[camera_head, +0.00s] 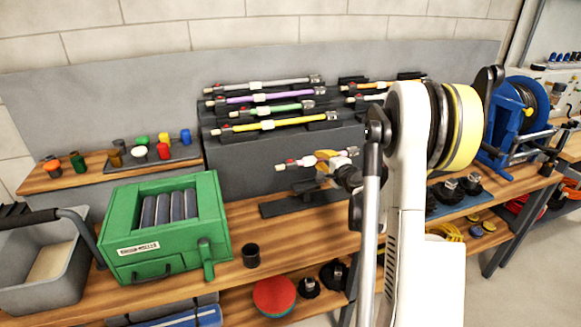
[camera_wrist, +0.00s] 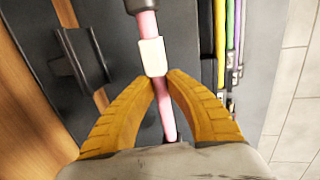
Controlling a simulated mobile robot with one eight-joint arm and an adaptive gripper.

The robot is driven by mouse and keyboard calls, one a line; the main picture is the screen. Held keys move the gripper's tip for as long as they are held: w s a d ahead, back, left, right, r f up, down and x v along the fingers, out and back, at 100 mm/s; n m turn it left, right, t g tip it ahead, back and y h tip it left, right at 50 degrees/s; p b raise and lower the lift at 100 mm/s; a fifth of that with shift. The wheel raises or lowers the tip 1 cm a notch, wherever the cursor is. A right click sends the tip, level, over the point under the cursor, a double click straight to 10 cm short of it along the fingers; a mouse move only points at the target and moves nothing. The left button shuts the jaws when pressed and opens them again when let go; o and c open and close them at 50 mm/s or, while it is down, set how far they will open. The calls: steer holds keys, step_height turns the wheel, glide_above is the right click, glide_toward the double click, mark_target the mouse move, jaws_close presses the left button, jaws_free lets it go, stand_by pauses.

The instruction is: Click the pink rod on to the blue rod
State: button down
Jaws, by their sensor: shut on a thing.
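My gripper (camera_wrist: 157,78) has its two yellow fingers closed around the pink rod (camera_wrist: 147,24), next to the rod's white collar. In the head view my gripper (camera_head: 326,156) holds the pink rod (camera_head: 308,161) roughly level above a dark stand (camera_head: 282,207) on the bench. In the wrist view a dark fitting (camera_wrist: 138,4) is at the rod's upper end.
A stepped dark rack (camera_head: 262,140) behind the gripper carries grey, purple, green and yellow rods. A green machine (camera_head: 163,228) and a small black cup (camera_head: 251,255) stand to the left. A blue reel (camera_head: 522,108) stands at right. Bare wood lies in front of the stand.

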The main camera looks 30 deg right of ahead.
steer(key=shift+m+h, duration=0.3)
steer(key=shift+h, duration=0.1)
steer(key=d, duration=0.1)
steer(key=d+f, duration=0.1)
steer(key=d, duration=0.1)
steer(key=shift+s+d+f, duration=0.2)
steer(key=shift+d+f, duration=0.2)
steer(key=shift+d+f+b, duration=0.15)
steer(key=shift+f+b, duration=1.9)
steer(key=shift+f, duration=1.1)
steer(key=shift+s+f, duration=0.1)
steer(key=shift+f, duration=0.1)
steer(key=shift+d, duration=0.1)
steer(key=shift+s+d, duration=0.2)
steer(key=shift+d, duration=0.6)
steer(key=shift+s+d, duration=0.2)
steer(key=shift+d, duration=0.6)
steer(key=shift+s+d, duration=0.1)
steer(key=shift+d, duration=0.2)
steer(key=shift+d, duration=0.1)
